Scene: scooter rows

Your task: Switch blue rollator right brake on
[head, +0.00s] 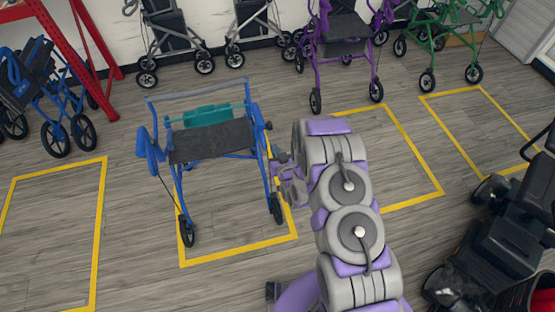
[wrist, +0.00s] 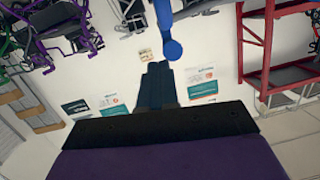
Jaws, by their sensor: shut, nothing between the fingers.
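The blue rollator (head: 211,143) stands upright inside a yellow floor outline, with a dark seat and a teal pouch. My arm reaches to its right side in the head view, where the arm partly hides my gripper. In the wrist view my gripper (wrist: 159,68) is shut and empty, its dark fingers together. A blue bar with a rounded end (wrist: 172,49) hangs just beyond the fingertips, close to them in the picture. I cannot tell whether they touch, or whether this bar is the brake lever. The right brake's setting cannot be made out.
A purple rollator (head: 342,45) and a green rollator (head: 449,35) stand at the back right. Another blue wheeled walker (head: 38,92) is at the left, near a red rack (head: 72,45). A dark scooter (head: 505,240) is at the right. Floor in front of the blue rollator is clear.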

